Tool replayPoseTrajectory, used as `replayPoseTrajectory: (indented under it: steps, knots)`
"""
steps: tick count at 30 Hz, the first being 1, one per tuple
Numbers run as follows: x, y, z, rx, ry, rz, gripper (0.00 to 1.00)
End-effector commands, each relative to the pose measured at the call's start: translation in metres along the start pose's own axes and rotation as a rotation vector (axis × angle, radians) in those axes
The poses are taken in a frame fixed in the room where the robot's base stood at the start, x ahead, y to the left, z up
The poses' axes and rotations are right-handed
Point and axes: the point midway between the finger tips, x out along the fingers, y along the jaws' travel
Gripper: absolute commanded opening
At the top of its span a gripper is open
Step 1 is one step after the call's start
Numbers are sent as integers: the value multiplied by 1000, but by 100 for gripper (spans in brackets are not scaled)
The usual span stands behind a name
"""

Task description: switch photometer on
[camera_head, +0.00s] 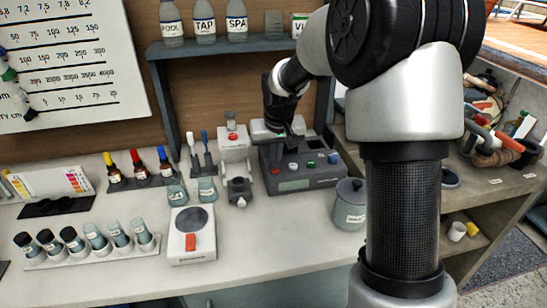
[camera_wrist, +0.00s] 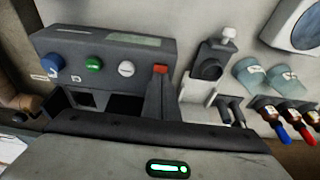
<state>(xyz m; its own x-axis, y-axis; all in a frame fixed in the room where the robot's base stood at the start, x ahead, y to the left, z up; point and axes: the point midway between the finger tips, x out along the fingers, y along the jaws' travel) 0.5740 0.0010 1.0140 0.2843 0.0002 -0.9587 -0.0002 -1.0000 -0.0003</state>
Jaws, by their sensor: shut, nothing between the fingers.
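The photometer (camera_head: 310,183) is a dark grey box at the back of the bench. Along its front are a red switch (camera_head: 275,171), a white knob (camera_head: 293,167), a green button (camera_head: 311,163) and a blue knob (camera_head: 333,158). In the wrist view the photometer (camera_wrist: 75,46) shows at the upper left, its red switch (camera_wrist: 160,68) at the right end of the row. My gripper (camera_head: 273,158) is shut and empty, reaching down over the photometer. In the wrist view my gripper (camera_wrist: 159,80) has its fingertips right at the red switch; I cannot tell whether they touch. The display (camera_wrist: 138,41) looks blank.
A white device (camera_head: 236,160) stands just left of the photometer. A lidded grey pot (camera_head: 349,205) is to its right. A scale-like device (camera_head: 192,238) with a red switch, vials (camera_head: 90,238) and dropper bottles (camera_head: 137,165) stand further left. The shelf (camera_head: 225,47) is above.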

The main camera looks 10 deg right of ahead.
Motion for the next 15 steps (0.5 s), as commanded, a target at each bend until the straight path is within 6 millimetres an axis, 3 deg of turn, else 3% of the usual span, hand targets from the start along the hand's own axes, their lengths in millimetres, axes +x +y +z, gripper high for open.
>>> replayPoseTrajectory:
  steps: [10, 15]
  knots:
    - [-1, 0, 3, 0, -7, 0, 0]
    - [-23, -1, -5, 0, -3, 0, 0]
